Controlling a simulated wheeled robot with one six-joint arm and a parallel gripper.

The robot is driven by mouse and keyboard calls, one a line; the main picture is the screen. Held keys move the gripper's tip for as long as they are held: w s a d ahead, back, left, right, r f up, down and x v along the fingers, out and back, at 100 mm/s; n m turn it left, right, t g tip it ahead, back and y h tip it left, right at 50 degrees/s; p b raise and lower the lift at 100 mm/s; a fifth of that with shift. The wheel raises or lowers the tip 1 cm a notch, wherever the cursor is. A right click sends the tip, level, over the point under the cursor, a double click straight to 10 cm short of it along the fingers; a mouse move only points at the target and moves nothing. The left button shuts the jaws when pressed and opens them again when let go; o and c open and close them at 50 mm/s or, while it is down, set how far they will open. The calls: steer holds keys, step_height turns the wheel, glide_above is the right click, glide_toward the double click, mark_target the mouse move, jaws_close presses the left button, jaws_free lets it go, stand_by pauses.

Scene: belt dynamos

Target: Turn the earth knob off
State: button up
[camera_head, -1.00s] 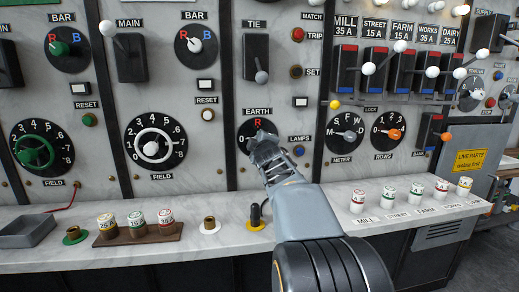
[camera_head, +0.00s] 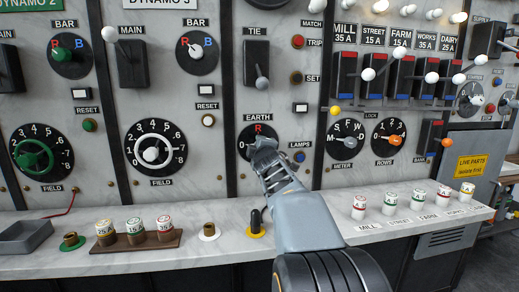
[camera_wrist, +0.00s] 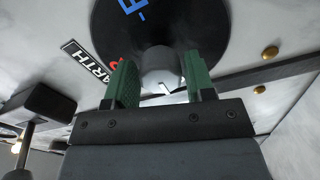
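In the wrist view, the grey earth knob (camera_wrist: 158,66) with a white pointer mark lies between the two green finger pads of my gripper (camera_wrist: 160,82). The pads stand close on either side of it. I cannot tell whether they press on it.
The TIE lever (camera_head: 262,82) is above the dial. A LAMPS button (camera_head: 298,157) and the METER dial (camera_head: 344,138) are to its right. Below, a marble shelf (camera_head: 320,213) bears a black plug in a yellow ring (camera_head: 256,223) close to my arm.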

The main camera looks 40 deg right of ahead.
steer(key=shift+o, duration=1.3)
steer(key=p+v, duration=0.2)
steer(key=v, duration=1.1)
steer(key=shift+s, duration=0.4)
steer(key=shift+a, duration=0.15)
